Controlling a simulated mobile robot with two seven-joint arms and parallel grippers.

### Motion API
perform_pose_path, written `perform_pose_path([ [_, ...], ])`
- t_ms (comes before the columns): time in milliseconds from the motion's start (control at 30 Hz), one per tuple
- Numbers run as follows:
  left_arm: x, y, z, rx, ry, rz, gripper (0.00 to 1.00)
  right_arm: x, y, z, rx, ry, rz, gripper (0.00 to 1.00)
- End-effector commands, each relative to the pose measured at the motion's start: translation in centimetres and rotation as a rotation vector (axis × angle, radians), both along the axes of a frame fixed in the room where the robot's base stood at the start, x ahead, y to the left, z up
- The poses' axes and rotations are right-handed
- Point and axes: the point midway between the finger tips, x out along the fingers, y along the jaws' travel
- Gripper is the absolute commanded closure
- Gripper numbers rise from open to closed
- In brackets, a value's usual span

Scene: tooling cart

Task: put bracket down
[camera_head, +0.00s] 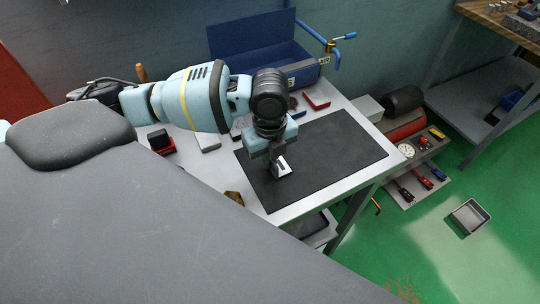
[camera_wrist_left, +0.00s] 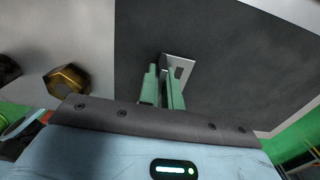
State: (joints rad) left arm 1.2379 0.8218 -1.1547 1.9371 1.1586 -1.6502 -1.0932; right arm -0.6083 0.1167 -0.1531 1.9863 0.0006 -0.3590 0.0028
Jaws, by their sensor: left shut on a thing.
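My left gripper (camera_head: 278,168) is shut on a small silver-white bracket (camera_head: 285,170) over the left part of a dark mat (camera_head: 340,145). The bracket is a plate with a rectangular slot; I cannot tell if it touches the mat. In the left wrist view, the green fingers of my left gripper (camera_wrist_left: 164,88) close on the bracket (camera_wrist_left: 182,66), and part of it is hidden behind them. The dark mat (camera_wrist_left: 235,50) fills the background there. My right gripper is not in view.
The mat lies on a light cart top (camera_head: 225,172). A brass hex part (camera_head: 234,197) lies near the front left edge. The mat's right side is clear.

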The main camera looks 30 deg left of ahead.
Motion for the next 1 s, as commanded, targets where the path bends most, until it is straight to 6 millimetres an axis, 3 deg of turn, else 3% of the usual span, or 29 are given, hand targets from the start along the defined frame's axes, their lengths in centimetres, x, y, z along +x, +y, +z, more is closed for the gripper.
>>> perform_pose_path([
  [33, 0.0, 0.0, -0.1, 0.000, 0.000, 0.000, 0.93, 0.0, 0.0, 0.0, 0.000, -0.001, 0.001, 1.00],
  [200, 0.0, 0.0, -0.1, 0.000, 0.000, 0.000, 0.72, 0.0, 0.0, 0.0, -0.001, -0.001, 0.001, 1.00],
  [567, 0.0, 0.0, 0.4, 0.000, -0.001, -0.001, 0.72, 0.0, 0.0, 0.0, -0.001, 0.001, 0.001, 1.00],
  [667, 0.0, 0.0, 1.6, 0.000, -0.002, 0.000, 0.72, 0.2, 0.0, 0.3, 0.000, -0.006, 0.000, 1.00],
  [1000, 0.1, -0.1, 8.4, -0.002, -0.005, 0.000, 0.72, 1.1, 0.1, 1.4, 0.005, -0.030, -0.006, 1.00],
])
